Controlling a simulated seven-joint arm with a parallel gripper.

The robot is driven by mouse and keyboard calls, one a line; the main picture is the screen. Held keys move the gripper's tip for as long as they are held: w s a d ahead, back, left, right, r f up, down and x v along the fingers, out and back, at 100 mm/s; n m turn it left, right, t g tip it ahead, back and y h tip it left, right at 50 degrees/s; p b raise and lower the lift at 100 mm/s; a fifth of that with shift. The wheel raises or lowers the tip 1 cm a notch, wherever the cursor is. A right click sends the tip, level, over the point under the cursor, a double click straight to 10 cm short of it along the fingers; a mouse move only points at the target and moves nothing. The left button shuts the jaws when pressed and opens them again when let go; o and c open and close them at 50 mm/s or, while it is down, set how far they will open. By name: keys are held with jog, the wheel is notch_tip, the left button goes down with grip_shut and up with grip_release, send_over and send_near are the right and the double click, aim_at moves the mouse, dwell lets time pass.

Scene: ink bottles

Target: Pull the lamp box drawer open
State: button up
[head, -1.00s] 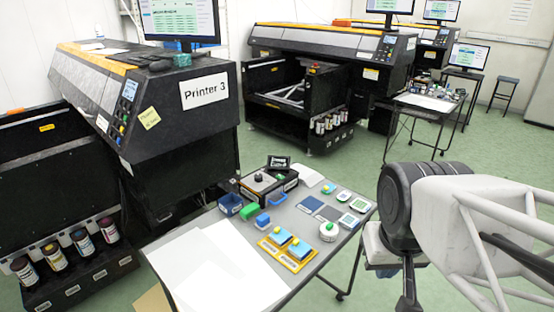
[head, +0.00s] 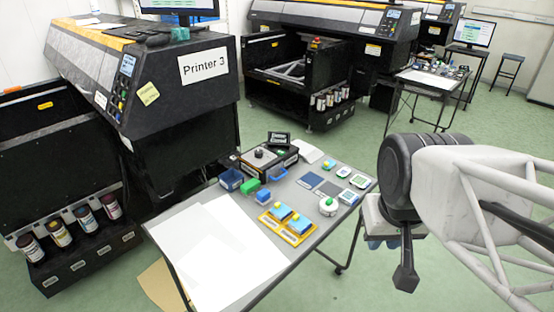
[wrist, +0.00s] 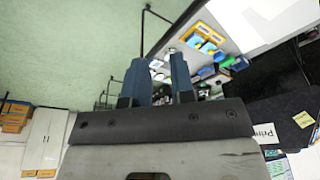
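A black box (head: 284,163) with a grey top and a dark round knob stands at the far left of the grey work table in the head view. It looks like the lamp box, but its label is too small to read. In the head view, only bits of the blue fingers show under my wrist, right of the table and well away from the box.
Green floor is open on the right.

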jog(key=shift+o, duration=1.2)
jog(key=shift+w, duration=0.25)
jog(key=m+g+y, duration=0.1)
jog(key=m, duration=0.8)
send_over(283, 175)
notch_tip(283, 175, down, 25)
jog(key=shift+s+d+r, duration=0.15)
jog(key=shift+s+d, duration=0.3)
jog(key=shift+w+a+f, duration=0.15)
jog(key=shift+f, duration=1.15)
jog(key=shift+w+a+f, duration=0.15)
jog(key=shift+a+f, duration=0.05)
jog(key=shift+f, duration=1.05)
jog(key=shift+w+a+f, duration=0.15)
jog(key=shift+f, duration=1.15)
